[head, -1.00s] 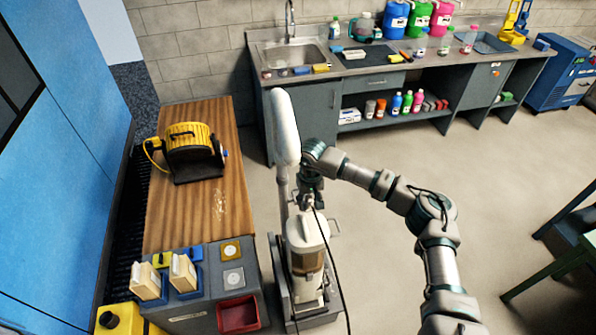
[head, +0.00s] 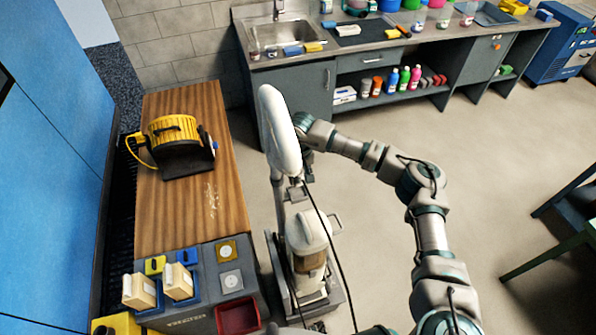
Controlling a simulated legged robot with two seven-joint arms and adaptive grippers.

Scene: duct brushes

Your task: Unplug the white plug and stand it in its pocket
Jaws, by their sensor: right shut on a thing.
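My right gripper (head: 304,176) points down beside the long white padded upright (head: 279,128) of the cleaning machine, which partly covers it. It is shut at the upper end of a black cable (head: 329,234). The white plug itself cannot be made out between the fingers. The machine's white-topped body (head: 307,236) stands just below, on the floor. A grey holder block (head: 196,321) at the lower left has a yellow square recess (head: 227,250), a pale square recess (head: 231,279) and a red tray (head: 238,317). Which one is the plug's pocket is unclear. My left gripper is out of view.
Two cream brushes (head: 140,291) stand in blue pockets beside the recesses. A yellow reel (head: 175,138) sits on the wooden bench (head: 190,215). A sink counter (head: 330,75) lines the back wall. The floor right of my arm is clear up to a green-legged table (head: 550,255).

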